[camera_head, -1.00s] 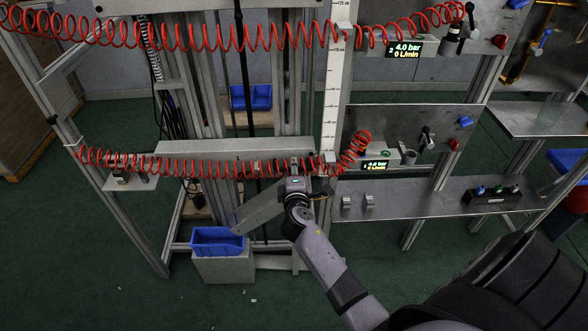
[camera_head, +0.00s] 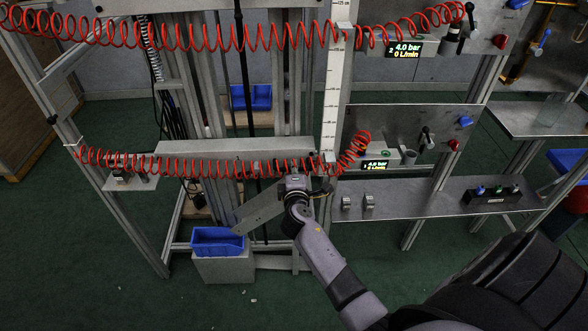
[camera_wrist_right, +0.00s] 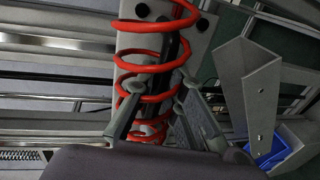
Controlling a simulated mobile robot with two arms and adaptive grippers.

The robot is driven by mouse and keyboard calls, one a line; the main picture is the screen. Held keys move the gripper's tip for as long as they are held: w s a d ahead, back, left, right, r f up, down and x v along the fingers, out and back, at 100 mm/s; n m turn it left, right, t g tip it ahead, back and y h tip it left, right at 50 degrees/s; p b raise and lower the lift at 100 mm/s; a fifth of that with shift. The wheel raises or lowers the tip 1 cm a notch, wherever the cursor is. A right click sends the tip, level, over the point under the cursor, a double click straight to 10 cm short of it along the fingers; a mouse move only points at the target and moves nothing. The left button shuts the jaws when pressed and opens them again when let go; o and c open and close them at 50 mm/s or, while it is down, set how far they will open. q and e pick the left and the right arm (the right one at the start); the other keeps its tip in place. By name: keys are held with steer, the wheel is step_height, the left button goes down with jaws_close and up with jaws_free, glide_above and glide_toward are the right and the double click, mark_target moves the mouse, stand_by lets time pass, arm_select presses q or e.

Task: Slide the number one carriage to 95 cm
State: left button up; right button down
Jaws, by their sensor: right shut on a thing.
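The lower carriage, a pale horizontal bar (camera_head: 235,146), sits across the upright frame beside the lower panel, whose display is marked 1. A white vertical scale (camera_head: 340,85) stands at its right end, with a small pale block (camera_head: 328,164) by its lower part. The scale's small figures are too fine to read surely. My right gripper (camera_head: 294,170) is at the right part of the carriage, behind the red coil. In the right wrist view, its fingers (camera_wrist_right: 160,108) close around a dark handle (camera_wrist_right: 170,62), partly hidden by the coil. My left gripper is out of view.
A red coiled hose (camera_head: 205,168) runs along the carriage; another (camera_head: 200,37) hangs above. A slanted metal chute (camera_head: 262,208) leads down towards a blue bin (camera_head: 217,241) on a grey block. A shelf (camera_head: 430,198) with a button box (camera_head: 492,193) lies to the right.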

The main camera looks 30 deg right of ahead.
stand_by(0.5)
steer(key=shift+r+p, duration=0.45)
step_height(320, 180, up, 15)
steer(key=p, duration=1.2)
steer(key=shift+f, duration=0.15)
steer(key=c, duration=1.6)
jaws_free()
steer(key=shift+f, duration=0.25)
steer(key=shift+c, duration=0.2)
